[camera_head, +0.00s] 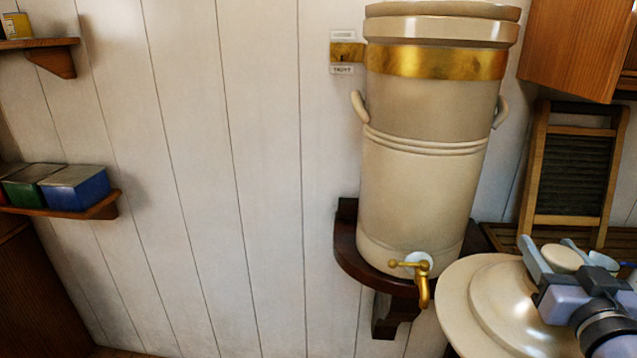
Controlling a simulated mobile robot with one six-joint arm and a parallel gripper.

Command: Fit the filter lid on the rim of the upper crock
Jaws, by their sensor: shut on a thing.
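The filter crock (425,180) is a tall cream stoneware vessel with a brass band (435,62) round its upper part and a side handle on each side. It stands upright on a dark wooden bracket shelf (350,262) on the wall. Its upper rim (440,28) is near the top edge of the view; the crock's opening cannot be seen into. The filter lid (470,305) is a wide cream disc with a raised step and a knob. My gripper (562,258) is shut on the lid's knob at the lower right, well below the rim and apart from it.
A brass tap (422,285) juts from the crock's base, close to the lid's left edge. A washboard (570,165) stands at the right under an open wooden cupboard door (575,45). Shelves with tins (75,188) are at the left.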

